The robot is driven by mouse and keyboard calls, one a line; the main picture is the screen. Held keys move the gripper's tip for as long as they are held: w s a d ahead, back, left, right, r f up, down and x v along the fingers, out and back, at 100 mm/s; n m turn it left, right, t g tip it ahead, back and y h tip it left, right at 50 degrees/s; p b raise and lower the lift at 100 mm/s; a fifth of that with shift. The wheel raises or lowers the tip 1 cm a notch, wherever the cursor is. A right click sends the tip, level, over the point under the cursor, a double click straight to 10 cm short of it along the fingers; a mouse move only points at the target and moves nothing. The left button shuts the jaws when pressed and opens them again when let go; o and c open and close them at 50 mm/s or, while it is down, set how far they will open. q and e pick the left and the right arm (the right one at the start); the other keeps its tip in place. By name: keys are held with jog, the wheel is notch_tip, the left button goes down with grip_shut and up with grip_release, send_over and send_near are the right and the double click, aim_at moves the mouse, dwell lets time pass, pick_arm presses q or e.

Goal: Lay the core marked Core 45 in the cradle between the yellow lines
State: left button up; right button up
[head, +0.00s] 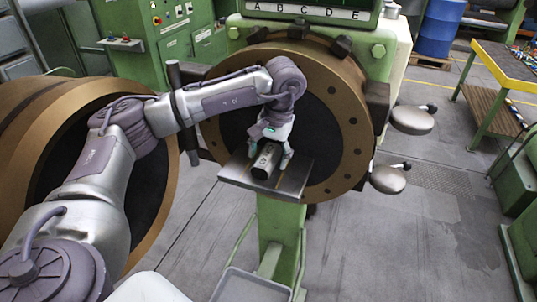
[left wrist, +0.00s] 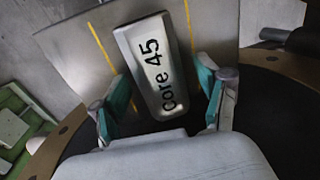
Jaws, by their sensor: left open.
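The core marked Core 45 (head: 266,163) is a dark block with a pale end in the head view. In the left wrist view its pale face (left wrist: 158,68) with black lettering fills the middle. It lies on the grey cradle plate (head: 234,171), between two yellow lines, which also show in the left wrist view (left wrist: 98,45). My left gripper (head: 270,155) is open around the core, one teal-tipped finger on each side. In the left wrist view the gripper (left wrist: 163,92) shows small gaps beside the core. My right gripper is not in view.
A large brown-rimmed disc (head: 345,120) stands right behind the plate, on a green machine. Another big brown ring (head: 165,190) is at the left, beneath my arm. Open floor lies at the front right.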

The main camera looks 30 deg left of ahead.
aim_at(269, 153)
pick_arm(q)
jog(key=shift+r, duration=0.1)
jog(key=r, duration=0.1)
jog(key=r+b, duration=0.1)
jog(key=r, duration=0.1)
jog(key=r+b, duration=0.1)
jog(key=shift+w+d+r, duration=0.15)
jog(key=shift+d+r, duration=0.2)
jog(key=shift+d, duration=0.05)
notch_tip(269, 153, up, 7)
jog(key=d, duration=0.1)
jog(key=shift+r, duration=0.15)
jog(key=shift+w, duration=0.1)
